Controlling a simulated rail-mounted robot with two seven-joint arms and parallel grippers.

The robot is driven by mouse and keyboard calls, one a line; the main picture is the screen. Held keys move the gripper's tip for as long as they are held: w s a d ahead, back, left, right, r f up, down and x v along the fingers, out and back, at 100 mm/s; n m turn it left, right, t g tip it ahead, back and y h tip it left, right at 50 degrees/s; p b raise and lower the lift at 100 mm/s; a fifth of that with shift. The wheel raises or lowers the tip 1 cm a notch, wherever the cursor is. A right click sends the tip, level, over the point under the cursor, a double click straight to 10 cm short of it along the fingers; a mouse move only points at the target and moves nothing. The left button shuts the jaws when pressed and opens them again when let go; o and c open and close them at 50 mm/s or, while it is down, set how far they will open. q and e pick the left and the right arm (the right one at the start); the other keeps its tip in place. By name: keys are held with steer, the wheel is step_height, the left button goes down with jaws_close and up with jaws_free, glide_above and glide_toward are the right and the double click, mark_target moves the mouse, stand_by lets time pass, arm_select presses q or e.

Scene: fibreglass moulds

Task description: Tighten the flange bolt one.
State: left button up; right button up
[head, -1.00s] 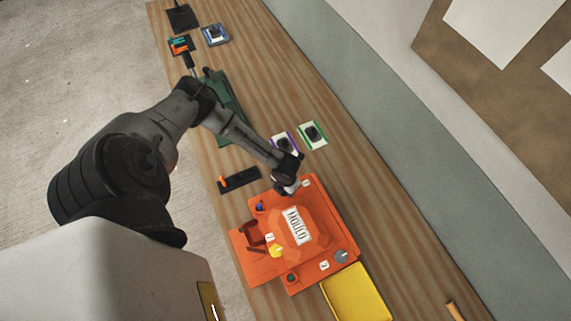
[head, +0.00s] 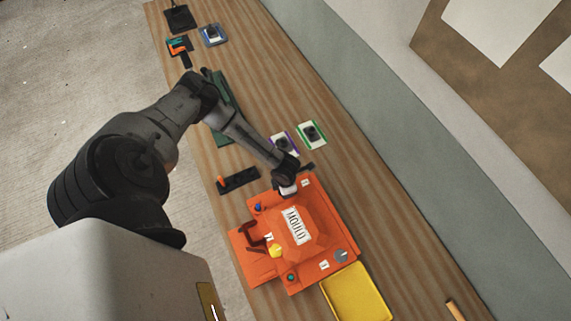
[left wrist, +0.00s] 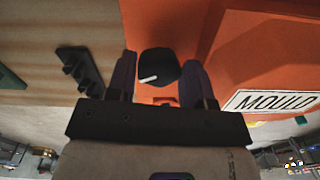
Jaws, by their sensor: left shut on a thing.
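The orange mould (head: 318,240) sits on the bench with a white MOULD label, also seen in the left wrist view (left wrist: 228,60). A dark round bolt head with a white mark (left wrist: 158,68) is at the mould's flange, between the fingers of my left gripper (left wrist: 159,62). I take it as flange bolt one. My left gripper is shut on it. In the head view my left gripper (head: 286,188) is over the mould's far corner, beside a small white numbered tag (head: 305,183), and hides the bolt. My right gripper is out of view.
A grey round bolt (head: 341,256), a yellow knob (head: 276,250), a blue knob (head: 258,208) and a green knob (head: 291,277) are on the mould. A yellow tray (head: 357,294) is at its near side. A black holder (head: 240,180) and two framed pads (head: 312,134) lie beyond.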

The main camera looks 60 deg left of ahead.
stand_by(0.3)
arm_select(q)
steer(key=o, duration=0.6)
steer(key=shift+o, duration=0.2)
steer(key=shift+n, duration=0.3)
